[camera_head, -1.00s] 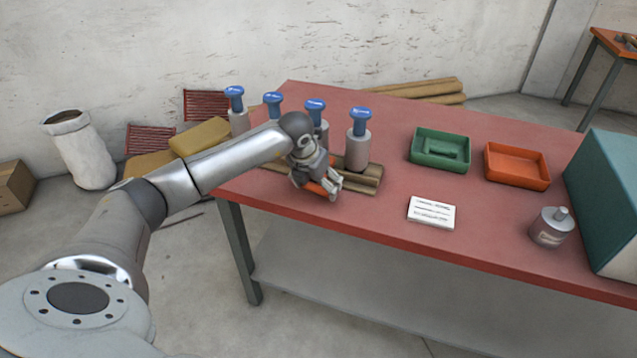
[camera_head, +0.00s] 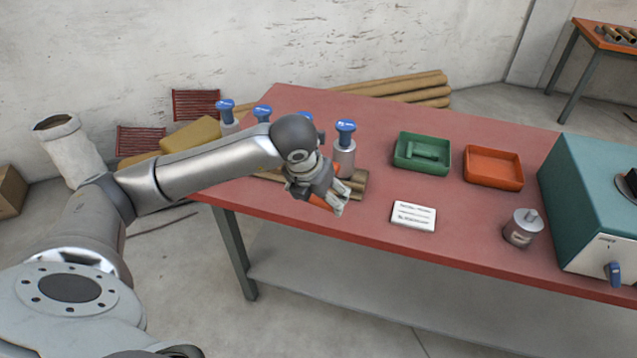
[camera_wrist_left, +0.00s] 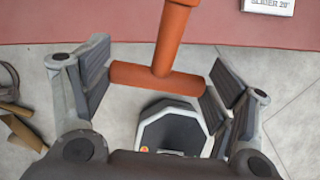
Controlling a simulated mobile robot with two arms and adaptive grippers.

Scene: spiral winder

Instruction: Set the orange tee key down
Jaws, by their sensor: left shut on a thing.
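My left gripper (camera_head: 337,198) is shut on the orange tee key (camera_head: 321,202), near the table's front edge. In the left wrist view, the key's crossbar (camera_wrist_left: 140,75) lies between the fingers of the left gripper (camera_wrist_left: 155,85), and its shaft points away over the red table top. In the head view the hand hides much of the key. From the wrist view I cannot tell the key's height above the table. My right gripper is not in view.
Several blue-topped grey cylinders (camera_head: 344,150) stand on a wooden base behind the hand. Bare red table (camera_head: 370,225) lies between hand and card.

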